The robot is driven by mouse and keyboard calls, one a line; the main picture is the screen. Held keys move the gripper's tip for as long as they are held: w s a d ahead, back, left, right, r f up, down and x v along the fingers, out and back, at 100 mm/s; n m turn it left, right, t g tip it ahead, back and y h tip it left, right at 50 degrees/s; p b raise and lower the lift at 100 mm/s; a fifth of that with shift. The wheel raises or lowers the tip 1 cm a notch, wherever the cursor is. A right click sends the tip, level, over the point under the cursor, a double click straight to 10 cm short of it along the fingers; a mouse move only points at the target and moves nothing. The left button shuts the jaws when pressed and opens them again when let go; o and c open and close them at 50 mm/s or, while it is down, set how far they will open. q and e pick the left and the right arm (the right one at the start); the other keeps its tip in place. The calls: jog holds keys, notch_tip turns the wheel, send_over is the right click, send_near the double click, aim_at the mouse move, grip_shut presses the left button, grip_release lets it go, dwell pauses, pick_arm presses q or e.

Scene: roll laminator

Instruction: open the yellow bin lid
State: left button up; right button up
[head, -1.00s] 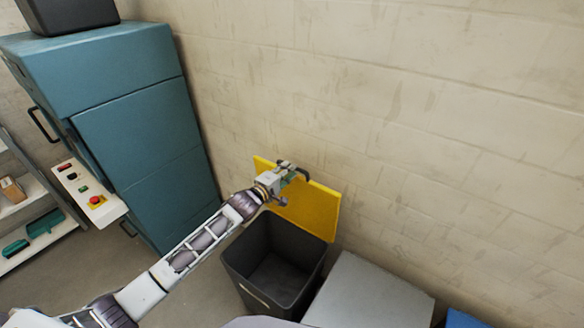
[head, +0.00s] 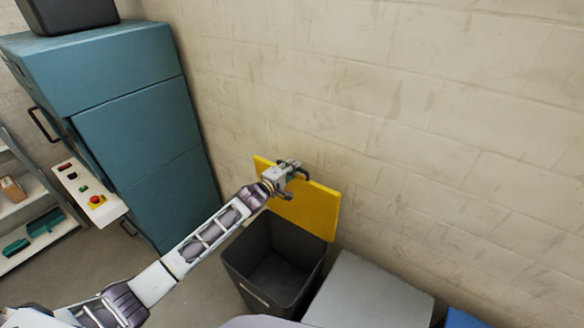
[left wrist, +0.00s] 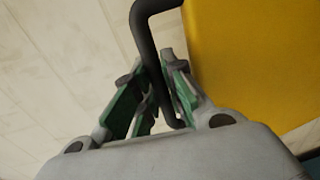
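The yellow bin lid (head: 318,209) stands upright against the wall in the head view, behind the open dark grey bin (head: 262,297). It also fills the upper right of the left wrist view (left wrist: 255,60). A black bar handle (left wrist: 147,38) sits on the lid. My left gripper (head: 294,177) is at the lid's upper part. In the left wrist view its green-padded fingers (left wrist: 158,95) lie on both sides of the handle bar, close against it. The arm partly hides the lid's left side. My right gripper is out of view.
A teal cabinet (head: 140,130) with a control panel (head: 88,192) stands left of the bin. A grey box-like top (head: 368,297) is right of the bin, and a blue thing (head: 464,319) shows at the bottom edge. The wall is close behind the lid.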

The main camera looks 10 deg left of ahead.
pick_arm(q)
grip_shut()
jog(key=s+a+f+t+h+b, duration=0.1)
jog(key=s+a+f+t+b, duration=0.2)
jog(key=s, duration=0.7)
jog(key=shift+a+b, duration=0.45)
jog(key=shift+b, duration=0.15)
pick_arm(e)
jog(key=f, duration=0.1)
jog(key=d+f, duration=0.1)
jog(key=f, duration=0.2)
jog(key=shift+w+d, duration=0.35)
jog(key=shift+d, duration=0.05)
pick_arm(q)
jog(key=shift+w, duration=0.1)
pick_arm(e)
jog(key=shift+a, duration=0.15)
